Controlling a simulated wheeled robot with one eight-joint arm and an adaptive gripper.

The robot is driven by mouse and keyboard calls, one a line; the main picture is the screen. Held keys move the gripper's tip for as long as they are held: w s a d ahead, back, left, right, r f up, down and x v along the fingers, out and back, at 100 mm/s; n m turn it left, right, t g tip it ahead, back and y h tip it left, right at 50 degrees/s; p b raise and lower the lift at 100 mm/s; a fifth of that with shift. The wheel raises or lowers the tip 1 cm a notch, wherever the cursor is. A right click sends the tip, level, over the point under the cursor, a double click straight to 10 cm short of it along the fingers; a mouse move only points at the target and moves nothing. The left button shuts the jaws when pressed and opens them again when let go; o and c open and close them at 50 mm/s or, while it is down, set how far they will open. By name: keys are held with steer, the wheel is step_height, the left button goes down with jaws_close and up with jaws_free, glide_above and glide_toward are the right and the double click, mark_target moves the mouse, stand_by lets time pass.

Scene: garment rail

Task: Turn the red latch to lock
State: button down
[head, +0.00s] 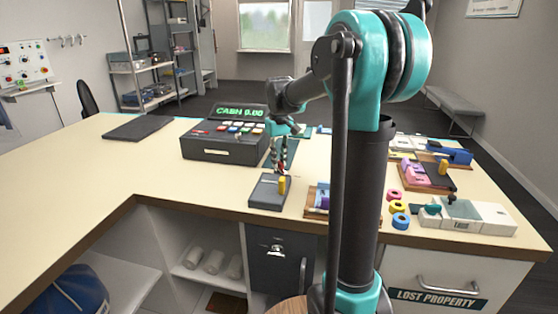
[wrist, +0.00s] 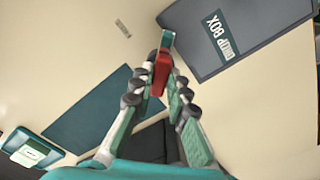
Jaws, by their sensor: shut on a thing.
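The red latch (wrist: 160,72) is a small red piece between the fingertips of my gripper (wrist: 162,70) in the wrist view. The fingers close in on it from both sides. A teal piece (wrist: 167,39) shows just past it. In the head view my gripper (head: 279,160) points down over the counter, just behind a small dark box (head: 266,196) with a yellow upright part (head: 282,185). A little red shows at the fingertips there, but the latch's turn angle cannot be told.
The cash register (head: 222,141) stands left of my gripper. Colored rings (head: 398,207), trays (head: 430,172) and a white bin (head: 468,213) are on the right. The wrist view shows a dark panel marked DROP BOX (wrist: 250,50) and a teal mat (wrist: 95,110). The left counter is mostly clear.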

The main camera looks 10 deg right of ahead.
mark_target(279, 162)
steer(key=m, duration=0.4)
steer(key=shift+m, duration=2)
steer(key=c, duration=1.5)
jaws_free()
step_height(279, 162, up, 12)
steer(key=shift+s, duration=0.1)
